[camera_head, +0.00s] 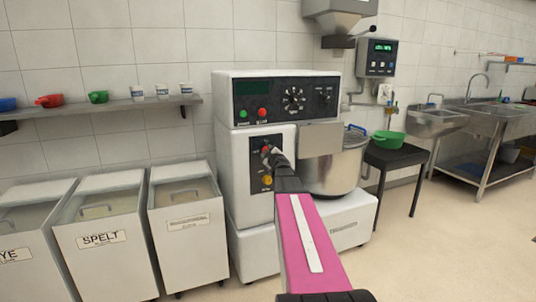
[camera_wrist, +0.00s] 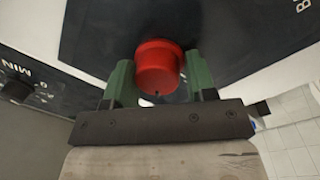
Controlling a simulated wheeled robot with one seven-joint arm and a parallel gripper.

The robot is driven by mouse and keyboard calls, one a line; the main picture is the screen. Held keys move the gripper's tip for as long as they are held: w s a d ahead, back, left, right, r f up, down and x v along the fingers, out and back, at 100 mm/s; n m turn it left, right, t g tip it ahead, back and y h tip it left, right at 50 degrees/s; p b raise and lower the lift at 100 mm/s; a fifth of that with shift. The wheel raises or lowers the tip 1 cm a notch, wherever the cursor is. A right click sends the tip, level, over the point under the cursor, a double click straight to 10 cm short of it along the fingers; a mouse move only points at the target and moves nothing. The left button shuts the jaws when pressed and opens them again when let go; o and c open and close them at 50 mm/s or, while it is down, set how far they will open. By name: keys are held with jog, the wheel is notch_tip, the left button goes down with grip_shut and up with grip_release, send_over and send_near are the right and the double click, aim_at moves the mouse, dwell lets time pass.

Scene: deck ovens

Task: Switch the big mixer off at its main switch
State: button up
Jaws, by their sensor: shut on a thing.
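The big mixer (camera_head: 303,82) is a white machine with a black upper control panel and a steel bowl (camera_head: 340,168) at its right. A lower black panel on its front carries a red knob (camera_head: 265,149) and a yellow part (camera_head: 267,180) below it. My gripper (camera_head: 269,153) is at the red knob, and the arm covers part of that panel. In the wrist view the red knob (camera_wrist: 157,65) sits between the two green fingers of my gripper (camera_wrist: 160,84), which are shut on it. The knob's markings are hidden, so its setting cannot be told.
White lidded bins (camera_head: 187,245) stand left of the mixer under a wall shelf (camera_head: 110,107) with cups and scoops. A black stool (camera_head: 398,160) with a green bowl (camera_head: 390,140) is at the right, before a steel sink (camera_head: 437,122). The right floor is clear.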

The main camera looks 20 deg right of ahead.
jog(key=n, duration=0.5)
jog(key=shift+w+d+n, duration=0.1)
jog(key=shift+d+n, duration=0.05)
jog(key=shift+n, duration=0.25)
jog(key=shift+n+y, duration=0.5)
jog(key=shift+n, duration=1.8)
jog(key=shift+r, duration=0.1)
jog(key=o, duration=0.8)
jog(key=s, duration=0.7)
jog(key=s+f, duration=0.1)
jog(key=s, duration=0.2)
jog(key=shift+s+d, duration=0.15)
jog(key=shift+s, duration=0.25)
